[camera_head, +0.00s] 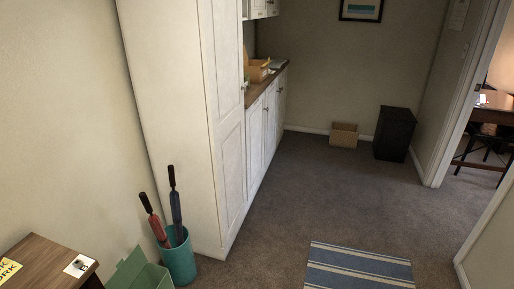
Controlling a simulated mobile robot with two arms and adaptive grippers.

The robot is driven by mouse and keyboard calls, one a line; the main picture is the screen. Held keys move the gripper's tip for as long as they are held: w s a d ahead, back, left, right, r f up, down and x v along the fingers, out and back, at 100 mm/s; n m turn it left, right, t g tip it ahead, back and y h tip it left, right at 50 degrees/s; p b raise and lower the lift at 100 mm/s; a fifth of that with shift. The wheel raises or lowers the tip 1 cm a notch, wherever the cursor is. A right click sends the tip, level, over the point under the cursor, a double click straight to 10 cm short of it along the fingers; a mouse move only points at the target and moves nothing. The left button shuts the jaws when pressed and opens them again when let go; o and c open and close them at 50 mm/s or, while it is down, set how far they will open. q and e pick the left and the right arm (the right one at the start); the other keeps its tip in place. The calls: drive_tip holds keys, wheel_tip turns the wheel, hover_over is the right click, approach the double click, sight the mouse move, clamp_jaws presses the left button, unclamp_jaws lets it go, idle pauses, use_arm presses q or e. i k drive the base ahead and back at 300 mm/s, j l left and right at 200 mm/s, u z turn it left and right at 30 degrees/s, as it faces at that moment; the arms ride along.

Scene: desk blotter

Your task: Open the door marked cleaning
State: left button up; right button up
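A tall cream cabinet (168,110) stands left of centre, and its panelled door (229,130) faces right, seen at a steep angle. The door looks shut. A row of lower cabinet doors (263,129) continues beyond it under a wooden counter. I cannot read a cleaning mark on any door from here. Neither of my grippers shows in the head view.
A teal bin (179,261) with two umbrellas stands at the tall cabinet's near corner, beside a green box (139,273) and wooden desk (45,265). A striped rug (358,267) lies front right. The carpet (325,195) between is clear. A doorway opens right.

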sight(255, 117)
drive_tip(key=i+l+z, duration=0.25)
drive_tip(key=i, duration=0.35)
drive_tip(key=i+z, duration=0.25)
drive_tip(key=i, duration=0.35)
drive_tip(key=i+l, duration=0.1)
drive_tip(key=i, duration=1.95)
